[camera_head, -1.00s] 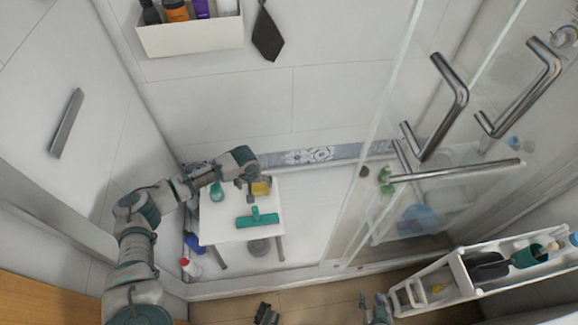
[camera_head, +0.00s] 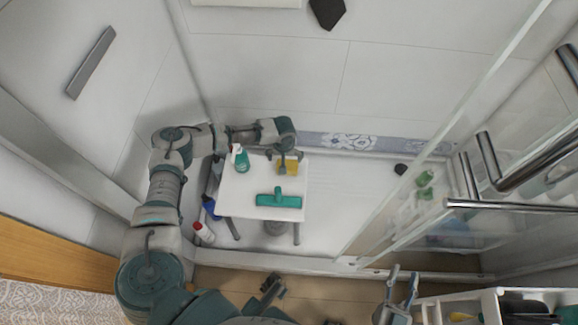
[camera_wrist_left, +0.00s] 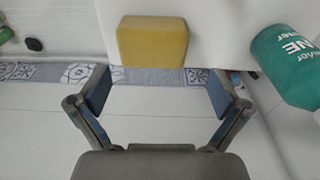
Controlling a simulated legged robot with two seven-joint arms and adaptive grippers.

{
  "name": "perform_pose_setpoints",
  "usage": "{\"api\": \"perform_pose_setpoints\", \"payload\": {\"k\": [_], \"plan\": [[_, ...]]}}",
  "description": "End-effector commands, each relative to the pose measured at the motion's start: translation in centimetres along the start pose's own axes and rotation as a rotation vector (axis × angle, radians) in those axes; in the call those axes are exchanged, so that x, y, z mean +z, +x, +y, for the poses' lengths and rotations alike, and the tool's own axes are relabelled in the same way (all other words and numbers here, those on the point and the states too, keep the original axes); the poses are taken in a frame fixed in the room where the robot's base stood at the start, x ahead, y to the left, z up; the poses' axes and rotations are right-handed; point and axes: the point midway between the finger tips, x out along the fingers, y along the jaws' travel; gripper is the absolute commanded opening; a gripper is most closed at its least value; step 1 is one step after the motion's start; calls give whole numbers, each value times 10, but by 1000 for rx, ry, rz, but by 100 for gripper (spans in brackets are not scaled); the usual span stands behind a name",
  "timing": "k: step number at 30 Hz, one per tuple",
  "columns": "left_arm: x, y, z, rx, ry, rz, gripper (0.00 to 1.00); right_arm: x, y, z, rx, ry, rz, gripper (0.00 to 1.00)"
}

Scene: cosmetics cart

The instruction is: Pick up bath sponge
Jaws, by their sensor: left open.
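The yellow bath sponge (camera_head: 291,168) lies on the small white table. In the left wrist view the sponge (camera_wrist_left: 152,42) is whole and unobstructed, just beyond the fingertips and between their lines.
Bottles (camera_head: 203,232) stand on the floor at left. Glass doors with metal handles (camera_head: 495,204) are at right.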

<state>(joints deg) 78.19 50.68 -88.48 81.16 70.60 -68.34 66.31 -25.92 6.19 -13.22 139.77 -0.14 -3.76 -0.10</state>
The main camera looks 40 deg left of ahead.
Motion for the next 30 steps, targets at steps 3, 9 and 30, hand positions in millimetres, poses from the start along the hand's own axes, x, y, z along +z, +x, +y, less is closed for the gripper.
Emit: {"api": "perform_pose_setpoints", "payload": {"k": [3, 9, 30], "plan": [[1, 5, 2, -1, 1, 1, 100, -5, 0, 1, -2, 5, 44, 40], [1, 22, 3, -1, 2, -2, 100, -19, -2, -2, -8, 12, 168, 40], [0, 56, 5, 2, 1, 2, 90, -67, -24, -7, -17, 38, 538, 40]]}}
